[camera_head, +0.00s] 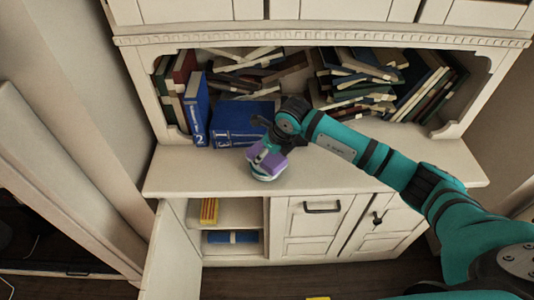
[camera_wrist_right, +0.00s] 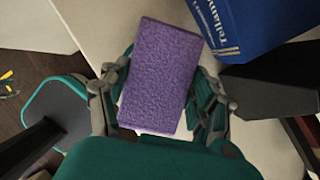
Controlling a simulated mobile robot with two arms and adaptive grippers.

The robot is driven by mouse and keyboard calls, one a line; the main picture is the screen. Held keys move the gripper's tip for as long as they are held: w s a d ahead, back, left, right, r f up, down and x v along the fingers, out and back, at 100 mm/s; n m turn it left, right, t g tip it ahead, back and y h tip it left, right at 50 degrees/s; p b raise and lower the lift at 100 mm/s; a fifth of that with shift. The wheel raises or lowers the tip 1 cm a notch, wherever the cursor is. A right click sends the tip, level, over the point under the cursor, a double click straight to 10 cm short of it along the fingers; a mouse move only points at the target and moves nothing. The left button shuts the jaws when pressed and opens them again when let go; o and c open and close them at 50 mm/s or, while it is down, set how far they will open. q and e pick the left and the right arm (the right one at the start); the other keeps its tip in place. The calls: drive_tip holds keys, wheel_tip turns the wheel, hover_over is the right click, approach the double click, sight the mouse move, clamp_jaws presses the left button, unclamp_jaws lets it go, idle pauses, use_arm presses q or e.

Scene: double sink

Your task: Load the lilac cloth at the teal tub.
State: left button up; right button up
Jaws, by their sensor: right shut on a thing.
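The lilac cloth (camera_head: 270,161) is a purple, rough-textured rectangular block, held above or at the cabinet's counter in the head view. In the right wrist view the cloth (camera_wrist_right: 161,75) lies lengthwise between the fingers, slightly tilted. My right gripper (camera_head: 264,158) is shut on it, and its fingers (camera_wrist_right: 165,92) press both long sides. I cannot tell whether the cloth touches the counter. I cannot make out a teal tub in either view. My left gripper is not in view.
The pale counter (camera_head: 400,168) is clear to the right. Blue books (camera_head: 240,122) stand behind the gripper, with a jumble of books (camera_head: 360,80) on the shelf. Below, an open cabinet door (camera_head: 172,262) juts out beside a shelf with a yellow-red book (camera_head: 209,210) and a blue book (camera_head: 232,237).

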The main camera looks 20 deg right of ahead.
drive_tip(key=shift+s, duration=0.1)
idle(0.4)
drive_tip(key=shift+r+p, duration=0.7)
drive_tip(key=shift+r, duration=0.25)
drive_tip(key=shift+r+p, duration=1.35)
drive_tip(key=shift+r, duration=1.15)
